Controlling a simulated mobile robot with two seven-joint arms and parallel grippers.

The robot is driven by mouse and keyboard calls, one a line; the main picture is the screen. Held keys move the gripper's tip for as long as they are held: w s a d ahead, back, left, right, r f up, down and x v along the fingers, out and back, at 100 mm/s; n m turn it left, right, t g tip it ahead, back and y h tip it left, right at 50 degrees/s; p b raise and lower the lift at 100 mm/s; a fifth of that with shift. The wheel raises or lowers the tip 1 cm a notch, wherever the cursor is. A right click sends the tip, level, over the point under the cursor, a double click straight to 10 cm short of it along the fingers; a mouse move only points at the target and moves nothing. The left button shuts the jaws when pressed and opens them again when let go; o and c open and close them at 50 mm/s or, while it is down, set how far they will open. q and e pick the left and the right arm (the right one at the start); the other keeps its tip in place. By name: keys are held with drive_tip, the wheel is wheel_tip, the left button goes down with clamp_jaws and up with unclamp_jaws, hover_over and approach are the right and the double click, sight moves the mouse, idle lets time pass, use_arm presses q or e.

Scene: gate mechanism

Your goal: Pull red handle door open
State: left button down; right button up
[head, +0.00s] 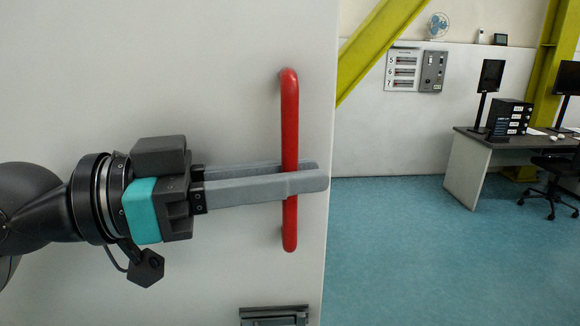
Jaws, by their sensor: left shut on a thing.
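The red handle (290,120) is an upright bar near the right edge of the pale grey door (130,60). My left gripper (318,175) comes in from the left, level with the handle's lower middle. Its two long grey fingers lie on either side of the bar and are shut on it. The near finger hides a short piece of the handle. The handle's top and bottom ends show clear of the fingers. My right gripper is not in the view.
A dark fitting (274,316) sits low on the door. Right of the door's edge is open blue floor (420,260). Farther back stand a desk (468,165), an office chair (556,172) and a yellow beam (375,45) by the wall.

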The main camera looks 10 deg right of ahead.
use_arm(q)
drive_tip(key=shift+s+a+r, duration=0.1)
drive_tip(key=shift+s, duration=0.2)
drive_tip(key=c, duration=1.1)
unclamp_jaws()
drive_tip(key=a+b, duration=0.4)
drive_tip(key=a, duration=1.1)
drive_tip(key=shift+s+a, duration=0.15)
drive_tip(key=shift+s, duration=0.05)
